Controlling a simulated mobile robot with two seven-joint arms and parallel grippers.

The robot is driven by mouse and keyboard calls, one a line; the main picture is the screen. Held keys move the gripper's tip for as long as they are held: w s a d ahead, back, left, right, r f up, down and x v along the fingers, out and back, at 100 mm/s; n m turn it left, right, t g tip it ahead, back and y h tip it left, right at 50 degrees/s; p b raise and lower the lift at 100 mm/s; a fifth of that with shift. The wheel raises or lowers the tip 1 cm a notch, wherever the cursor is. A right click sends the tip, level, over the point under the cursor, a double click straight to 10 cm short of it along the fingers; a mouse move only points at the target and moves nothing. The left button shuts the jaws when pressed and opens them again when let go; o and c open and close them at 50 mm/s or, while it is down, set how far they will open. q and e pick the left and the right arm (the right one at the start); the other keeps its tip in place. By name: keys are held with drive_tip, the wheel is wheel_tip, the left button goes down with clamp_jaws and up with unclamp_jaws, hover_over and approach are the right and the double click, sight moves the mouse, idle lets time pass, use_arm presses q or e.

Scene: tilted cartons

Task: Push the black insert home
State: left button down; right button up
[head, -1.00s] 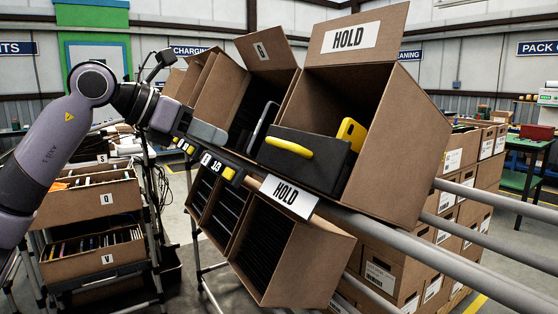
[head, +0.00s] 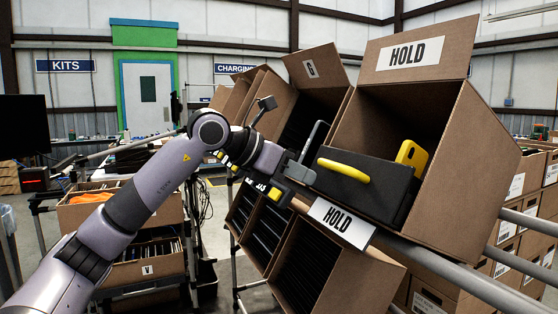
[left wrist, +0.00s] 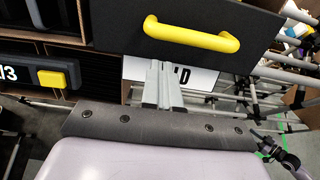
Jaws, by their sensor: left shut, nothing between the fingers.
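The black insert (head: 372,185) is a dark block with a yellow handle (head: 343,170) on its front. It sits tilted in the mouth of the large HOLD carton (head: 470,165), with its front part sticking out. My left gripper (head: 306,174) is shut and empty, just left of the insert's front face. In the left wrist view, the closed fingers (left wrist: 162,66) point at the lower edge of the insert's dark face (left wrist: 110,30), below the yellow handle (left wrist: 190,34). I cannot tell whether they touch it.
A yellow object (head: 412,155) stands behind the insert inside the carton. A HOLD label (head: 342,222) hangs below the carton's front, above open lower bins (head: 315,270). Grey rails (head: 440,280) run at lower right. A carton marked G (head: 310,70) stands to the left.

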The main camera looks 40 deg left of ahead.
sight(330, 187)
use_arm(q)
drive_tip(key=x, duration=0.4)
drive_tip(key=shift+w+d+f, duration=0.15)
drive_tip(key=shift+w, duration=0.1)
drive_tip(key=p+x, duration=0.1)
drive_tip(key=x, duration=0.3)
idle(0.4)
drive_tip(key=shift+p, duration=0.35)
